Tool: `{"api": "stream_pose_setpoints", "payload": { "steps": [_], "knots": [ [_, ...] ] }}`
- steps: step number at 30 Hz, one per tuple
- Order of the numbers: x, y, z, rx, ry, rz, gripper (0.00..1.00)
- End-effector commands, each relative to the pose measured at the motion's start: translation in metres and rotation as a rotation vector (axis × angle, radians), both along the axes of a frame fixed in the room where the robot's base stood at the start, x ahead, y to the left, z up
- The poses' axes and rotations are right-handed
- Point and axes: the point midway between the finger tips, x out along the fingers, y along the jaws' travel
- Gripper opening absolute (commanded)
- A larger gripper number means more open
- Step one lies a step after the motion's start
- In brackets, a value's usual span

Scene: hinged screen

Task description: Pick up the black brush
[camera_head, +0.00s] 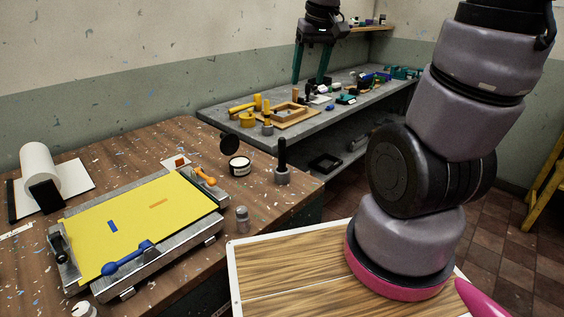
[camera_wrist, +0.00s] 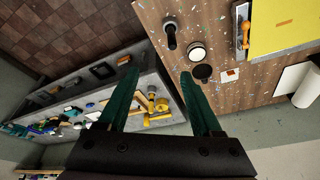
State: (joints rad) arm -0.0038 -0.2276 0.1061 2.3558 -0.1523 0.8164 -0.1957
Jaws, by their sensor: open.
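An upright black-handled object with a grey base (camera_head: 282,160), which looks like the black brush, stands near the right edge of the brown table. It also shows in the wrist view (camera_wrist: 170,33), beyond my fingertips. My gripper (camera_head: 309,79) hangs over the grey bench at the back, well away from the brush and above bench level. Its two green fingers are spread wide with nothing between them, also in the wrist view (camera_wrist: 157,68). The bristles cannot be made out.
A white jar (camera_head: 239,167) and a black disc (camera_head: 229,144) are left of the brush. A small grey cylinder (camera_head: 242,219) stands in front. A yellow screen (camera_head: 140,222) in a metal frame fills the table's middle. The grey bench (camera_head: 222,115) holds yellow tools and several small items.

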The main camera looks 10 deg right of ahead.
Motion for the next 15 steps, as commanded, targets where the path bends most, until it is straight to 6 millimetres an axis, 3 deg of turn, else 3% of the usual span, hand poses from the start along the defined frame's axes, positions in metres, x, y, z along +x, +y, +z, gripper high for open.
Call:
{"api": "stream_pose_setpoints", "payload": {
  "steps": [6, 12, 15],
  "knots": [
    [0.042, 0.015, -0.074, -0.086, 0.144, 0.221, 0.66],
    [0.063, 0.03, -0.137, -0.119, 0.241, 0.402, 0.66],
    [0.067, 0.035, -0.158, -0.124, 0.27, 0.462, 0.66]
  ]
}}
